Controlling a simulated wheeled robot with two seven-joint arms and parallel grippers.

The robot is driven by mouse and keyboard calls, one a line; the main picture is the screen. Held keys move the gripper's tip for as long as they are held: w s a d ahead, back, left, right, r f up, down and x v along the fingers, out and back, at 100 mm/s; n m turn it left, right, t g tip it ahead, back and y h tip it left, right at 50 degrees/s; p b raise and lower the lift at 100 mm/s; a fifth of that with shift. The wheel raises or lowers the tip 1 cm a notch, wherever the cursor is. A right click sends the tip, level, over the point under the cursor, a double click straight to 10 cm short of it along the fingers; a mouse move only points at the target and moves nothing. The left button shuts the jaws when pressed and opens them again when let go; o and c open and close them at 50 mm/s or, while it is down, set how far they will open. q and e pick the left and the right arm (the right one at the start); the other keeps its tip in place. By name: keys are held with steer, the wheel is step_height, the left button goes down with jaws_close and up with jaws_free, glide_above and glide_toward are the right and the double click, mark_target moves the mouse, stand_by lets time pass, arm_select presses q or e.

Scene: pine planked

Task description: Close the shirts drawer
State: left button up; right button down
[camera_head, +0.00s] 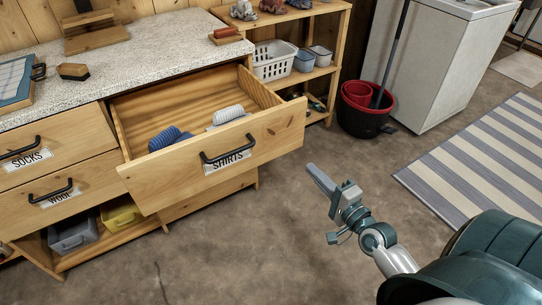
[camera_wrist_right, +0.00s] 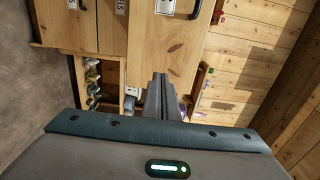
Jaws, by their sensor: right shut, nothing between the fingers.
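The shirts drawer (camera_head: 275,136) is pulled well out of the wooden cabinet, with a black handle and a SHIRTS label on its front. A blue rolled item (camera_head: 166,139) and a light rolled item (camera_head: 228,114) lie inside. My right gripper (camera_head: 312,170) is shut and empty, in front of and a little below the drawer's right end, apart from it. In the right wrist view its closed fingers (camera_wrist_right: 158,80) point toward a wooden front with a black handle (camera_wrist_right: 195,8). My left gripper is not in view.
The SOCKS drawer (camera_head: 60,140) and WOOL drawer (camera_head: 62,186) are at the left, closed. A wooden shelf (camera_head: 330,72) with baskets and a red-and-black bucket (camera_head: 366,108) stand behind. The floor in front is clear, with a striped rug (camera_head: 480,150) at right.

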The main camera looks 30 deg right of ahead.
steer(key=shift+w, duration=0.1)
stand_by(0.3)
steer(key=p, duration=0.1)
glide_toward(280, 136)
steer(key=w, duration=0.5)
steer(key=shift+w, duration=0.55)
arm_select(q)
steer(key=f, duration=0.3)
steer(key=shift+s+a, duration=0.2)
arm_select(e)
steer(key=shift+w+f, duration=0.1)
steer(key=shift+w, duration=0.05)
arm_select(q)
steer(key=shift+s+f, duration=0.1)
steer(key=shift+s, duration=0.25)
arm_select(e)
steer(key=shift+w, duration=0.15)
